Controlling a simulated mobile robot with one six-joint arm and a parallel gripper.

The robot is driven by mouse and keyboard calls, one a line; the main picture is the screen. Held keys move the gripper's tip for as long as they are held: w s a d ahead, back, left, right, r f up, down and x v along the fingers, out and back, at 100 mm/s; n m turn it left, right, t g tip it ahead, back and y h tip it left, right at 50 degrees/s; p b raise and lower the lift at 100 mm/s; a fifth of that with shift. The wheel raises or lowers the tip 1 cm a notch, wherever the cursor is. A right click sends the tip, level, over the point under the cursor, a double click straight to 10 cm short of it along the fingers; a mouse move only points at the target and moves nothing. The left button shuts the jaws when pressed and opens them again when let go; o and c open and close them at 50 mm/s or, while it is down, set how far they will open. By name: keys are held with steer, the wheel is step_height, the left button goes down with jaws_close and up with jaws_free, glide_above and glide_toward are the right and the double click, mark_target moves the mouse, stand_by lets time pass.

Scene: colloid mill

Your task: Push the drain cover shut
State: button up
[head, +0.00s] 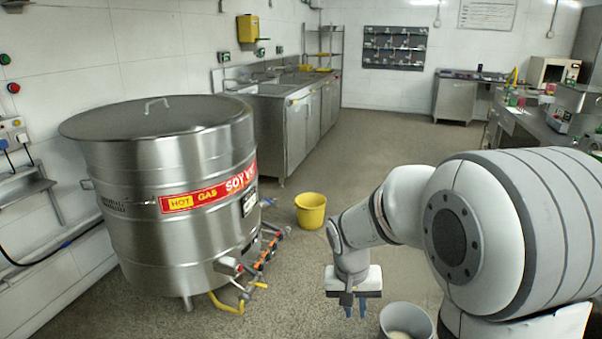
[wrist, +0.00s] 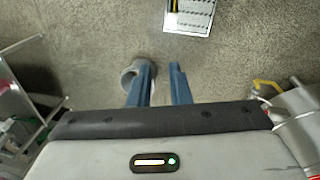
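A pale, slotted rectangular panel, which looks like the drain cover (wrist: 196,15), lies on the floor at the top of the wrist view. A narrow dark strip with some yellow runs along its left side. Its upper part is cut off by the picture edge. I cannot make it out in the head view. My gripper (head: 355,311) points down above the floor, and its two blue fingers also show in the wrist view (wrist: 160,76). They are apart with nothing between them. The panel lies beyond the fingertips, not touching them.
A grey bucket (head: 408,318) stands close to my gripper, partly behind a finger in the wrist view (wrist: 129,77). A yellow bucket (head: 310,211) stands farther back. A large steel boiler (head: 180,235) with low pipes and a yellow handle (head: 228,304) is at left.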

steer(key=s+d+r+n+t+p, duration=0.1)
steer(key=s+r+p, duration=0.4)
steer(key=s+r, duration=0.2)
steer(key=s+d+r+t+y+p, duration=0.1)
steer(key=s+d+r+p, duration=0.1)
steer(key=s+r+p, duration=0.3)
steer(key=s+r, duration=0.3)
steer(key=r, duration=0.4)
steer(key=shift+s+d+r+n+y, duration=0.2)
steer(key=shift+s+r+n+y, duration=0.1)
steer(key=shift+n, duration=0.1)
